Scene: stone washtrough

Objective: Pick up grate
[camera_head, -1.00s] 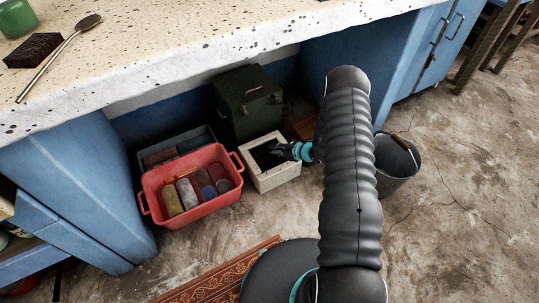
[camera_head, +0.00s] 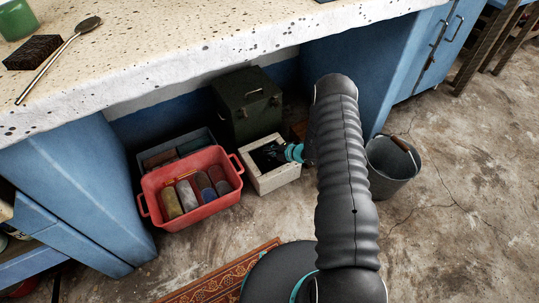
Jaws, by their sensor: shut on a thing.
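My gripper (camera_head: 276,154) is dark with teal parts and reaches from the right into the mouth of a pale square stone box (camera_head: 275,180) under the counter. It is shut on the grate, a dark thing at the box's mouth. The grate is small and dark here and blends with the fingers and the box's shadowed inside, so its bars and edges cannot be made out. I cannot tell whether it is clear of the box. My arm hides the area just right of the box.
A red tub (camera_head: 201,213) with several rolled cloths stands left of the box. A dark green case (camera_head: 247,107) stands behind it, and a grey bucket (camera_head: 390,172) to the right. The speckled counter (camera_head: 180,60) overhangs them. A patterned rug (camera_head: 222,287) lies in front; the floor at right is clear.

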